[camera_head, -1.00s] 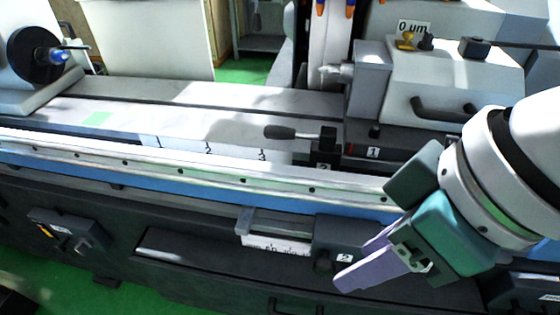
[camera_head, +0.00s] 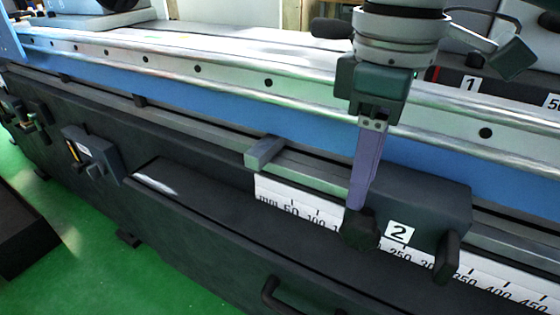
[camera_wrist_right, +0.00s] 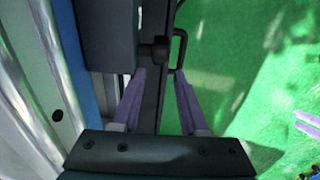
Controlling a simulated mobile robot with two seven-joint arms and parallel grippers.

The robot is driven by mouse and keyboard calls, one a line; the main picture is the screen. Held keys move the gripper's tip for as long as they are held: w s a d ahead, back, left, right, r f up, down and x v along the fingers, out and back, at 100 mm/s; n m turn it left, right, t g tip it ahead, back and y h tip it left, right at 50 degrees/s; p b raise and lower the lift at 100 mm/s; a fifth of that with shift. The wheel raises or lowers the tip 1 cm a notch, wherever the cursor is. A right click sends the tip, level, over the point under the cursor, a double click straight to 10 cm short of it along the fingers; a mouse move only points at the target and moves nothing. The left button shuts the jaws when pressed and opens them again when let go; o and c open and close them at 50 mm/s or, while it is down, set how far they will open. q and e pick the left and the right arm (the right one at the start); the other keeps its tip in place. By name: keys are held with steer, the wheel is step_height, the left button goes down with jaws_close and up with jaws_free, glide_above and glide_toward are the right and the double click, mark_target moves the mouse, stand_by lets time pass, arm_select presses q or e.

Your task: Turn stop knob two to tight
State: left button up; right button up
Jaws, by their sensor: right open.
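Contact cannot be told. Purple tips at that view's right edge look like my left gripper (camera_wrist_right: 308,127).
A white scale (camera_head: 290,203) runs along the rail beside the block. A grey metal bar (camera_head: 265,153) sticks out to its left. A curved dark handle (camera_head: 280,297) is below. The blue machine edge (camera_head: 200,99) lies behind.

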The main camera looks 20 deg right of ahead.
mark_target(353, 218)
step_height(353, 218, down, 8)
steer(key=shift+f+b, duration=0.2)
steer(key=shift+b, duration=0.8)
jaws_close()
